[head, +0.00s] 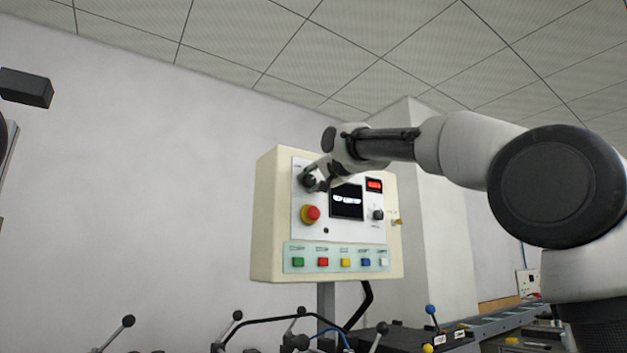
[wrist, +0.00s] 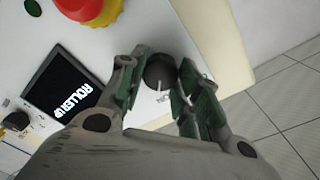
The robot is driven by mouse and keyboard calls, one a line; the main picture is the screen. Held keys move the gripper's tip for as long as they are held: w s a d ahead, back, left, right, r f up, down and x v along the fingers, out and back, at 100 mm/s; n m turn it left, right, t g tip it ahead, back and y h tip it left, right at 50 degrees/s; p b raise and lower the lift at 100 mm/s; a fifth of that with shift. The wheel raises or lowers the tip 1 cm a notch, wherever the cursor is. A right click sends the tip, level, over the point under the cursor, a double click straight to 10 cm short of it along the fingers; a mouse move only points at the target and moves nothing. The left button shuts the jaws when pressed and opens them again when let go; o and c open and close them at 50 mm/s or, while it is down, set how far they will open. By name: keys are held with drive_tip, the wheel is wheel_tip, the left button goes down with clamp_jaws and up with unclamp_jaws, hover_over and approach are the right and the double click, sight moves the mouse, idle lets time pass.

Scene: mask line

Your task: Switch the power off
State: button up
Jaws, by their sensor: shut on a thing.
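The cream control box (head: 265,225) stands on a post, with a white panel facing me. The black rotary knob (head: 307,181) is at the panel's upper left and is partly covered by my gripper (head: 314,177). In the wrist view, the knob (wrist: 158,73) has a white pointer line and sits between my green-padded fingers (wrist: 160,84). My gripper is shut on the knob. The lettering beside the knob is mostly hidden or too small to read.
A red emergency button (head: 312,213) on a yellow ring is just below the knob. A black screen (wrist: 66,90) reads "ROLLER UP". A second black knob (head: 378,214) is at the right. Coloured buttons (head: 323,262) line the bottom. Levers (head: 128,321) stand below.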

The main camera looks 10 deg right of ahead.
drive_tip(key=shift+n, duration=0.4)
drive_tip(key=n, duration=0.3)
drive_tip(key=shift+n, duration=0.3)
drive_tip(key=n, duration=0.3)
drive_tip(key=shift+n, duration=0.4)
drive_tip(key=n, duration=0.4)
drive_tip(key=shift+a+n+y, duration=0.1)
drive_tip(key=shift+n+y, duration=0.2)
drive_tip(key=shift+y, duration=0.1)
drive_tip(key=shift+f+n, duration=0.1)
drive_tip(key=shift+n, duration=1.6)
drive_tip(key=o, duration=1)
drive_tip(key=shift+o, duration=0.2)
drive_tip(key=shift+s, duration=0.15)
